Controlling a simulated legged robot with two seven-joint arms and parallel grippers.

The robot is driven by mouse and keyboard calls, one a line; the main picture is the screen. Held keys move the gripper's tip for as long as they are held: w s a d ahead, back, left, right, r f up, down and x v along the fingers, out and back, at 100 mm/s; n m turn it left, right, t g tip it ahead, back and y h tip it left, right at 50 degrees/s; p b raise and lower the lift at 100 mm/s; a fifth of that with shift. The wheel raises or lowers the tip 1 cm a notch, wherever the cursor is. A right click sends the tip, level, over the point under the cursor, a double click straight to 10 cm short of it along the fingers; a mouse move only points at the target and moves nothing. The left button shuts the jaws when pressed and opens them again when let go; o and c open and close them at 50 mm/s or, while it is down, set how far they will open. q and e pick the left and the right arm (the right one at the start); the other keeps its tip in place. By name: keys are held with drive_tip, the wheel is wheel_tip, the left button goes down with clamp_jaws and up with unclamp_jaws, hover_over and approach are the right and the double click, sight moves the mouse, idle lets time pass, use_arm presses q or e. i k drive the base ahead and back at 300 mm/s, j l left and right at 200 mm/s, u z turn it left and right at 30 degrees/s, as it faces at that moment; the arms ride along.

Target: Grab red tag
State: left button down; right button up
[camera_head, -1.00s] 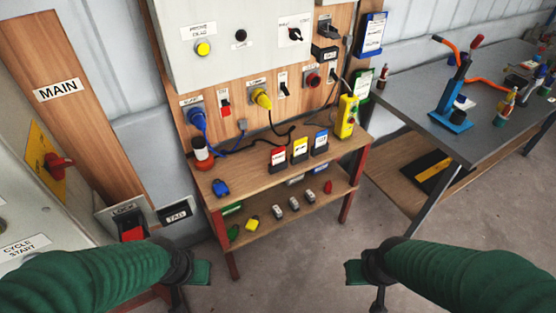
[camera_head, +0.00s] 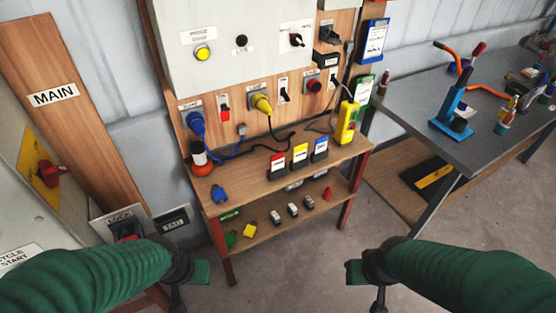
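The red tag (camera_head: 277,161) stands upright in a dark holder on the upper wooden shelf, at the left of a row with a yellow tag (camera_head: 300,152) and a blue tag (camera_head: 320,147). My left gripper (camera_head: 192,275) is at the lower left, in front of the shelf unit and apart from the tags. My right gripper (camera_head: 363,275) is at the lower right, also apart from them. Nothing shows held in either. The finger gaps are not clear from this angle.
The wooden shelf (camera_head: 250,185) also bears a blue padlock (camera_head: 219,194), a red-and-white bottle (camera_head: 199,158) and a yellow pendant (camera_head: 346,122). Small locks lie on the lower shelf. A grey table (camera_head: 410,105) stands at the right. Clear floor lies between my grippers.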

sight(277, 161)
drive_tip(key=i+l+u, duration=0.25)
drive_tip(key=i+l, duration=0.15)
drive_tip(key=i+l+u, duration=0.2)
drive_tip(key=i+l, duration=0.3)
drive_tip(key=i+l+u, duration=0.25)
drive_tip(key=i+l, duration=0.15)
drive_tip(key=l, duration=0.2)
drive_tip(key=u, duration=1.35)
